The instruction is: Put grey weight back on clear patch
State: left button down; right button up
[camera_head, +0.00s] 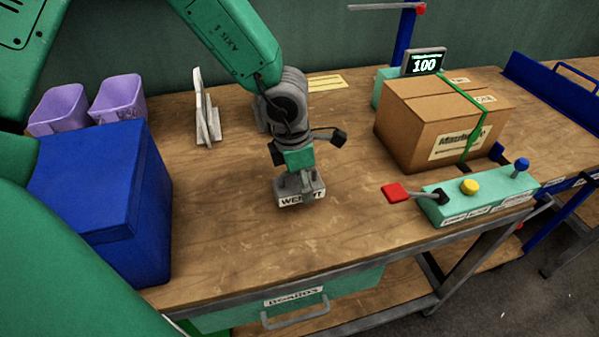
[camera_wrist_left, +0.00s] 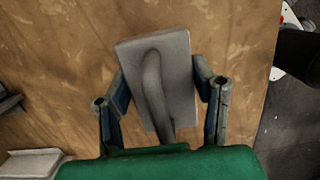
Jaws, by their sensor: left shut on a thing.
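The grey weight (camera_head: 302,196) is a flat block with a white lettered label on its front and a raised handle on top. It is at the middle of the wooden table (camera_head: 230,235), low over or on the top; I cannot tell whether it touches. My left gripper (camera_head: 298,178) points down and is shut on the weight by its handle. In the left wrist view, the weight (camera_wrist_left: 183,62) lies between the two fingers (camera_wrist_left: 162,90), slightly tilted in the picture. Bare wood surrounds it. My right gripper is not in view.
A blue box (camera_head: 100,200) and purple bins (camera_head: 118,96) stand at the left. A grey-white stand (camera_head: 207,115) is behind. Front table is clear.

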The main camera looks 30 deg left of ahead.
aim_at(303, 205)
pick_arm(q)
jog(key=shift+f, duration=0.7)
notch_tip(303, 205, down, 3)
jog(key=shift+w+f+b, duration=0.1)
jog(key=shift+f+b, duration=0.05)
jog(key=shift+b, duration=0.5)
jog(key=c, duration=0.6)
grip_release()
jog(key=shift+c, duration=0.2)
jog(key=r+p, duration=0.1)
jog(key=r, duration=0.3)
jog(key=s+r+p, duration=0.1)
jog(key=r, duration=0.3)
jog(key=a+r+p, duration=0.1)
jog(key=r, duration=0.3)
jog(key=shift+s+a, duration=0.1)
jog(key=shift+s, duration=0.2)
jog(key=shift+p, duration=0.3)
